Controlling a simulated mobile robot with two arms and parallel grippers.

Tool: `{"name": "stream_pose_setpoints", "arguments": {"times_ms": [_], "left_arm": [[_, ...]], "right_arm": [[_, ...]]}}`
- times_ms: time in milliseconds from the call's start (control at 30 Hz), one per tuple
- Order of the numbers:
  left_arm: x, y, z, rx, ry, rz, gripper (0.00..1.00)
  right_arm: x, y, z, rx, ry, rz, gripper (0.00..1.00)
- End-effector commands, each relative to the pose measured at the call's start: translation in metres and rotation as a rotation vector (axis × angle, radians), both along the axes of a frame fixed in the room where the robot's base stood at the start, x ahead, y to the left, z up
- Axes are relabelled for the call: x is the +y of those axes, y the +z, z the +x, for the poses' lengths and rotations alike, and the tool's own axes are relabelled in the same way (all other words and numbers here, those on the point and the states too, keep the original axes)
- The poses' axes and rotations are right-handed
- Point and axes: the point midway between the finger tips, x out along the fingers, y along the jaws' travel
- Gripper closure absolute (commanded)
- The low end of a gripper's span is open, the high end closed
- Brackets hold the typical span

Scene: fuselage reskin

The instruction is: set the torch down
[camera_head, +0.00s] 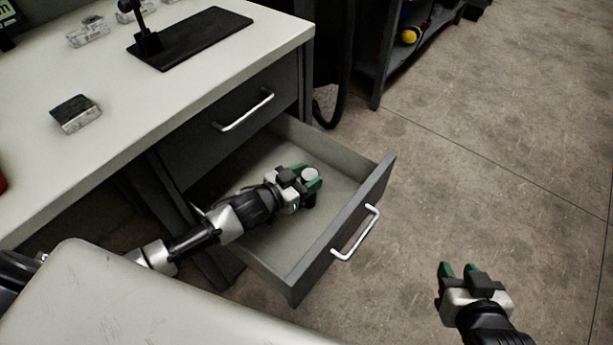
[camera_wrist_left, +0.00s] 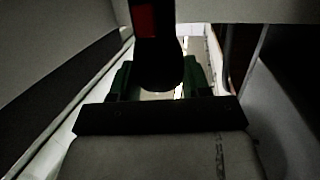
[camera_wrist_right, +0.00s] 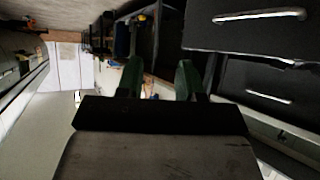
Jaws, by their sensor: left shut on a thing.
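My left gripper (camera_head: 306,184) is inside the open lower drawer (camera_head: 345,228). It is shut on the torch (camera_head: 310,174), whose pale round end shows between the green fingers. In the left wrist view the torch (camera_wrist_left: 158,55) is a dark body with a red patch, between the fingers. I cannot tell whether it touches the drawer floor. My right gripper (camera_head: 460,272) is open and empty above the concrete floor, right of the drawer. Its spread green fingers also show in the right wrist view (camera_wrist_right: 159,82).
The upper drawer (camera_head: 238,115) is closed. The white worktop (camera_head: 120,120) holds a grey block (camera_head: 76,113), a black plate (camera_head: 190,40) with a stand, and clear pieces at the back. A shelf unit (camera_head: 415,50) stands beyond. The floor to the right is clear.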

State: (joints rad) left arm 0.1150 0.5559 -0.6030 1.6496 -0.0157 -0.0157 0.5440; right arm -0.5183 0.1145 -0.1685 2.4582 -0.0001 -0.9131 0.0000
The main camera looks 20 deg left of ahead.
Motion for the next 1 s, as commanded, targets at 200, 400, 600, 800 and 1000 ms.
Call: {"name": "stream_pose_setpoints", "arguments": {"times_ms": [200, 400, 600, 800, 1000], "left_arm": [[0.0, -0.003, 0.0, 0.001, 0.0, 0.001, 0.41], [0.0, -0.003, 0.0, 0.001, 0.0, 0.001, 0.27], [0.0, -0.001, 0.0, -0.001, 0.0, 0.001, 0.27], [0.008, 0.003, -0.014, 0.003, 0.0, 0.002, 0.27], [0.023, 0.008, -0.038, 0.002, 0.001, 0.002, 0.27]], "right_arm": [[0.001, 0.002, 0.002, -0.023, 0.001, 0.005, 0.63], [0.001, 0.002, 0.002, -0.022, 0.001, 0.005, 0.63], [0.001, 0.002, 0.002, -0.018, 0.001, 0.004, 0.63], [-0.005, -0.007, -0.011, 0.1, -0.007, -0.023, 0.63], [-0.014, -0.022, -0.035, 0.285, -0.02, -0.064, 0.63]]}}
